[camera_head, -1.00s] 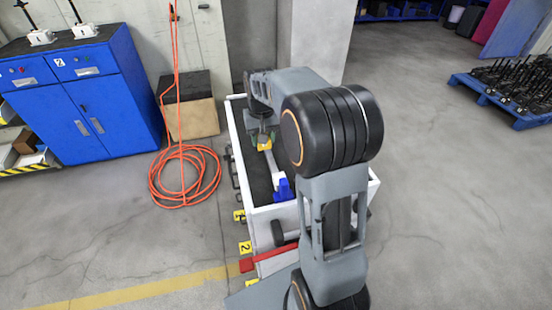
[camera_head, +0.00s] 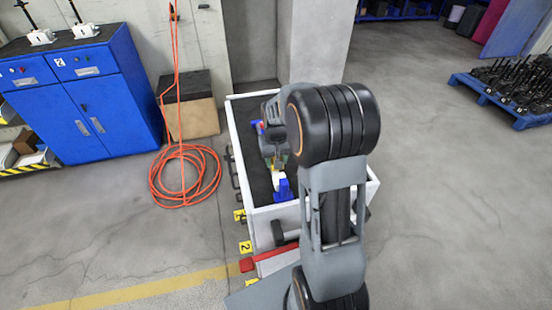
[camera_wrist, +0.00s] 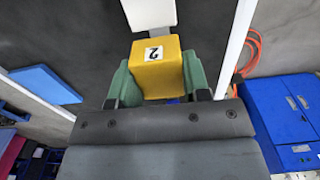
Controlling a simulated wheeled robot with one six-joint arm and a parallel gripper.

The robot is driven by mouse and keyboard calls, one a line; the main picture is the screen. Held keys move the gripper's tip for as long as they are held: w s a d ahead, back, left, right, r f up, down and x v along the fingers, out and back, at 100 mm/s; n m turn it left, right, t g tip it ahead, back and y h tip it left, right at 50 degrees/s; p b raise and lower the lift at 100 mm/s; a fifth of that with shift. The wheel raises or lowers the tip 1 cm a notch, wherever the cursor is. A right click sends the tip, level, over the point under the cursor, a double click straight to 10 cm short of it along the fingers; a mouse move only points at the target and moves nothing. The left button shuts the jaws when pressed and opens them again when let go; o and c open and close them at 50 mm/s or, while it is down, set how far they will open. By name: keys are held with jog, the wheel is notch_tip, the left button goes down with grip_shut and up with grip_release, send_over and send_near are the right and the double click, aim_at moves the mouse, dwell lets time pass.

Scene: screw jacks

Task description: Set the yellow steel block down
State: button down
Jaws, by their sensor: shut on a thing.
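The yellow steel block (camera_wrist: 165,60), marked with a "2", sits between the two green fingers of my gripper (camera_wrist: 158,80) in the wrist view. My gripper is shut on it. In the head view, my gripper (camera_head: 279,160) is over the dark floor of the white-walled tray, and my arm hides most of the block. A pale bar (camera_wrist: 150,12) lies just beyond the block in the wrist view. In the head view, the pale bar (camera_head: 278,181) shows below my gripper, beside a blue piece (camera_head: 284,191). I cannot tell whether the block touches the bar or the tray floor.
The tray's white wall (camera_head: 234,140) borders the work area. An orange hose (camera_head: 184,178) lies coiled on the floor by a blue cabinet (camera_head: 90,100). A blue pallet (camera_head: 500,98) stands at the right.

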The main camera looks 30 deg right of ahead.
jog(key=shift+f, duration=0.1)
jog(key=shift+f+b, duration=0.45)
jog(key=c, duration=0.6)
grip_release()
jog(key=shift+r+p, duration=0.4)
jog(key=shift+r, duration=0.1)
notch_tip(320, 180, up, 12)
jog(key=s+a+t, duration=0.1)
jog(key=s+a, duration=0.2)
jog(key=s, duration=0.2)
jog(key=s+a+n+t, duration=0.1)
jog(key=s+a, duration=0.2)
jog(key=s, duration=0.2)
jog(key=s+a+f+n+t, duration=0.1)
jog(key=s+a+t, duration=0.1)
jog(key=s, duration=0.4)
jog(key=shift+a, duration=0.7)
